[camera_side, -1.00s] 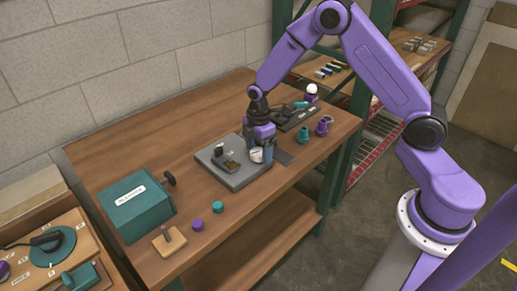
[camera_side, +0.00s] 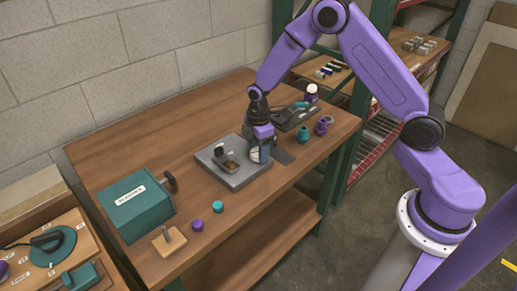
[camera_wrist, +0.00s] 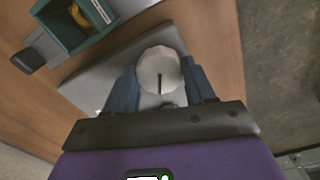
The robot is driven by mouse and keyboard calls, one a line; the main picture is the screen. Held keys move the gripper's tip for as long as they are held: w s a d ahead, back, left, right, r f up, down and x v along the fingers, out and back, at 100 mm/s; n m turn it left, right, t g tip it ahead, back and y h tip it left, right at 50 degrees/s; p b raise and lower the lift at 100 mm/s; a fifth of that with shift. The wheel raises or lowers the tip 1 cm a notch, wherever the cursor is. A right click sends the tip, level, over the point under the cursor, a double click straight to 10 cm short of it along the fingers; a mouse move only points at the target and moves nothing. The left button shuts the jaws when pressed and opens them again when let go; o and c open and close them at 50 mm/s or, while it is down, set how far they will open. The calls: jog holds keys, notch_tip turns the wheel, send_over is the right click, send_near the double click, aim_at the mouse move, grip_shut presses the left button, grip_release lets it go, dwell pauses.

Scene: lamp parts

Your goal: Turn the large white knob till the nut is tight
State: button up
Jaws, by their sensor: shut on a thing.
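The large white knob (camera_wrist: 160,69) is round, with a dark line on its face. In the wrist view it sits between the blue fingers of my gripper (camera_wrist: 165,80), which are shut on it. In the side view the knob (camera_side: 255,155) is partly hidden by the fingers of my gripper (camera_side: 258,153). It is at the right end of the grey base plate (camera_side: 240,182) on the table. The nut cannot be made out in either view.
A teal box (camera_side: 135,206) with a dark handle stands on the left of the table. A small wooden block (camera_side: 170,241), a purple cap (camera_side: 197,225) and a teal cap (camera_side: 218,207) lie near the front edge.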

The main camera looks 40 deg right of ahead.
jog(key=m, duration=1.3)
jog(key=shift+m, duration=2.1)
jog(key=o, duration=1)
jog(key=shift+o, duration=0.2)
jog(key=shift+r, duration=0.1)
notch_tip(320, 180, up, 17)
jog(key=shift+r, duration=0.15)
